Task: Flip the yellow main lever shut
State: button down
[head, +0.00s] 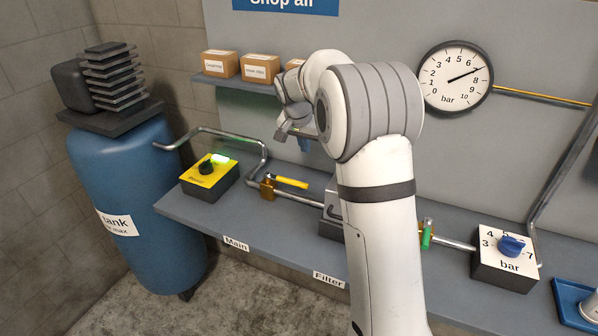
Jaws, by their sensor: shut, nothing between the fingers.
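The yellow main lever (290,182) sits on a brass valve (267,188) on the metal pipe, behind the "Main" label (236,243). The lever points to the right from the valve and lies roughly along the line of the pipe. My gripper (281,136) is above and behind the lever in the picture, near the wall panel, and apart from it. It is shut and empty. My arm hides part of the pipe and bench to the right of the lever.
A yellow-topped box with a black knob and lit green light (210,170) stands left of the valve. A blue tank (125,190) is at far left. A shelf with cardboard boxes (260,68) is above. A gauge (456,78) and blue-knob regulator (505,258) are right.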

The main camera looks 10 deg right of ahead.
aim_at(287, 181)
jog(key=p+x, duration=0.2)
jog(key=x, duration=0.8)
jog(key=s+a, duration=0.2)
jog(key=s, duration=0.1)
jog(key=shift+a+f+p, duration=0.2)
jog(key=shift+f+p, duration=0.2)
jog(key=shift+s, duration=0.1)
